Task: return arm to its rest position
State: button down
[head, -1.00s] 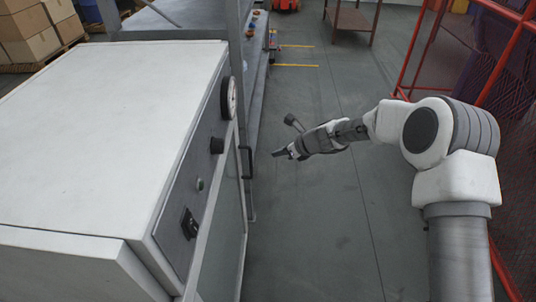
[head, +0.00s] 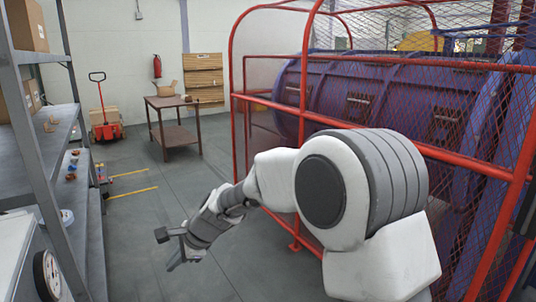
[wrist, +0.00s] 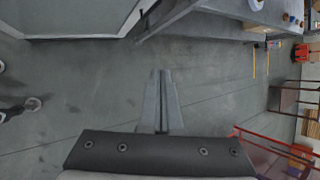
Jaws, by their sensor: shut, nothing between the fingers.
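My gripper (head: 176,258) is in front of my body over open floor, at the lower left of my arm in the head view. In the wrist view my gripper (wrist: 161,74) shows two grey fingers lying together, pointing over bare grey floor. It is shut with nothing between the fingers. It touches nothing that I can see. My white arm (head: 280,180) is bent and stands close in front of the red cage in the head view.
The red guard cage (head: 300,112) around the purple strander drum (head: 390,95) stands at right. Grey shelving (head: 38,165) and a cabinet with a gauge (head: 47,275) stand at left. A brown table (head: 170,103) and red pallet jack (head: 104,130) are farther back. The floor between is free.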

jog(key=s+d+r+n+t+h+p, duration=0.15)
jog(key=s+d+r+n, duration=0.3)
jog(key=d+r, duration=0.5)
jog(key=s+d+r+n+t+h+p, duration=0.1)
jog(key=s+d+r+n+h+p, duration=0.15)
jog(key=s+d+r, duration=0.65)
jog(key=s+d+n+h+p, duration=0.1)
jog(key=s+d+n, duration=0.1)
jog(key=s+d, duration=0.3)
jog(key=s+d+n+h+p, duration=0.1)
jog(key=s+d, duration=0.4)
jog(key=d, duration=0.8)
jog(key=shift+s+d+f+n+t+h, duration=0.15)
jog(key=shift+s+f+n+t+h, duration=0.3)
jog(key=shift+n, duration=0.75)
jog(key=shift+w+r, duration=0.15)
jog(key=shift+r, duration=0.05)
